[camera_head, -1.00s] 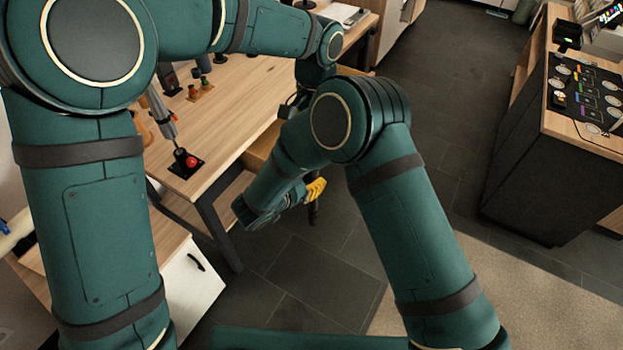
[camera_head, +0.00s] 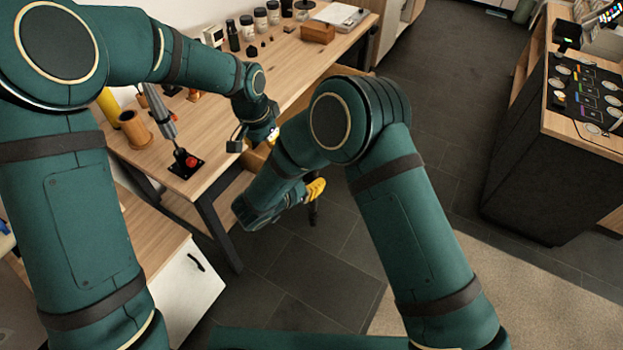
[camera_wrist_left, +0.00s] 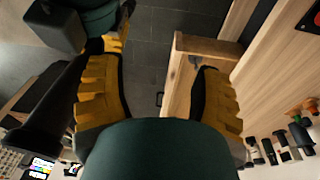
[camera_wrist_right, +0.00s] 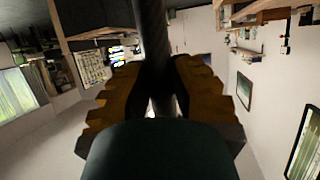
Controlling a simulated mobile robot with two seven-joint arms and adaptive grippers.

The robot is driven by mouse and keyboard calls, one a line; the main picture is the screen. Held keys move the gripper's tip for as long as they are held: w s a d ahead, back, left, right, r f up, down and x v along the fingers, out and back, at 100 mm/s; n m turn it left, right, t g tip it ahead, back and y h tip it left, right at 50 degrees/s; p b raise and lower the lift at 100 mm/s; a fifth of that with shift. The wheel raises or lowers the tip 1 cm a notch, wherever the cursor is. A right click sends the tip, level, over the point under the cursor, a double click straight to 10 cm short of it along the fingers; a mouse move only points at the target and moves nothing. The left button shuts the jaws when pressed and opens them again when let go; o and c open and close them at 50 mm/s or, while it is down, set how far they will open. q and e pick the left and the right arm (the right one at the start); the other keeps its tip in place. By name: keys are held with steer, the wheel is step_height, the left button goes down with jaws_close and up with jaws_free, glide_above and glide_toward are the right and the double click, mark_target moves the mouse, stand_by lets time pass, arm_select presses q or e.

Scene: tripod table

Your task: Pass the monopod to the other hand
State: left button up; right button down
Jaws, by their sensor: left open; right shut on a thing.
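My right gripper (camera_head: 315,189) is shut on the monopod in front of the table, beyond my right forearm. A short dark piece of the monopod (camera_head: 313,214) shows below its yellow fingers. In the right wrist view the monopod is a dark pole (camera_wrist_right: 153,45) between the fingers (camera_wrist_right: 165,95). My left gripper (camera_head: 274,135) is at the table's front edge, up and left of the right one, mostly hidden by my arms. In the left wrist view its fingers (camera_wrist_left: 160,95) are open with nothing between them. A dark, pole-like shape (camera_wrist_left: 48,112) lies outside its left finger.
The wooden table (camera_head: 225,160) has a red-button device (camera_head: 190,163), a brown cup (camera_head: 134,128), several jars and a wooden box (camera_head: 317,32). An open drawer (camera_wrist_left: 185,75) juts from it. The floor (camera_head: 310,275) before the table is clear.

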arm_select(q)
steer(key=s+a+f+n+t, duration=0.1)
steer(key=s+a+f+n, duration=0.1)
steer(key=s+a+f, duration=0.35)
steer(key=s+a+f+n, duration=0.1)
steer(key=s+a+f, duration=0.1)
steer(key=f, duration=0.6)
steer(key=s+d+f+n+h, duration=0.1)
steer(key=s+d+f+n, duration=0.2)
steer(key=s+f, duration=0.3)
steer(key=s+d+f+n+h, duration=0.1)
steer(key=s+d+f+n, duration=0.25)
steer(key=s, duration=0.35)
steer(key=shift+m, duration=0.75)
steer(key=d+r, duration=0.1)
steer(key=w+d+r, duration=0.1)
steer(key=d, duration=0.2)
steer(key=shift+w+d+r, duration=0.15)
steer(key=shift+w+r, duration=0.05)
steer(key=shift+r, duration=0.2)
